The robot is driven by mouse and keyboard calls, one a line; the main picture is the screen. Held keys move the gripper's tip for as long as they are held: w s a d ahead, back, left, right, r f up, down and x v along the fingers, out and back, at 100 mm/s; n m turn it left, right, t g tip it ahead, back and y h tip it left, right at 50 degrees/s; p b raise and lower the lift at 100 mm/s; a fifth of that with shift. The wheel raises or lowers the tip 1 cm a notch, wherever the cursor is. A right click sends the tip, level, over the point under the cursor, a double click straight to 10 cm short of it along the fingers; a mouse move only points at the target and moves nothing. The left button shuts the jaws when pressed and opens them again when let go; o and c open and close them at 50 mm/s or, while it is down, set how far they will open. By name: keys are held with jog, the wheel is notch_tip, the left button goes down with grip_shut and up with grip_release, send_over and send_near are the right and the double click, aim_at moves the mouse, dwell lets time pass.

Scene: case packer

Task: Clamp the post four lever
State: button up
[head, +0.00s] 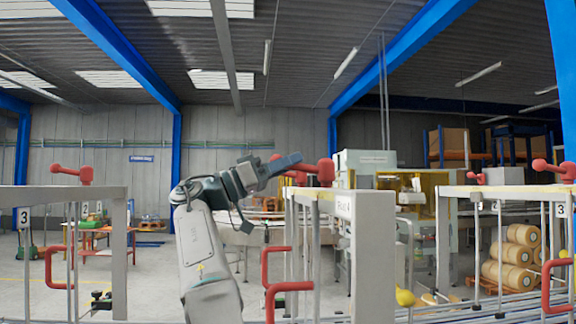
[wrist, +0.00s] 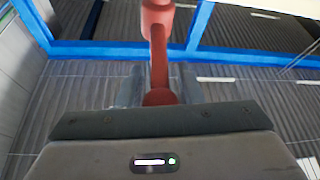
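The post four lever (head: 325,172) is red and sits on top of the white post marked Post 4 (head: 368,250). Its arm points left in the head view, toward my gripper (head: 288,162). My gripper comes from the left at the height of the lever. In the wrist view the lever (wrist: 158,50) runs down the middle to a round red knob between the two grey fingers of my gripper (wrist: 158,88). The fingers lie close on either side of the knob. I cannot tell whether they press on it, as the hand partly hides it.
Similar red levers stand on a left frame (head: 86,174) and a right frame (head: 568,171). Red handles (head: 276,290) stick out below. A yellow-framed machine (head: 411,185) stands behind Post 4. Rolls (head: 515,255) are stacked at right. Open floor shows behind the left frame.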

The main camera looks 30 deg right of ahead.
jog(key=shift+w+a+f, duration=0.15)
jog(key=shift+a+f, duration=0.1)
jog(key=shift+a, duration=0.05)
jog(key=v, duration=1.3)
jog(key=shift+d+r, duration=0.1)
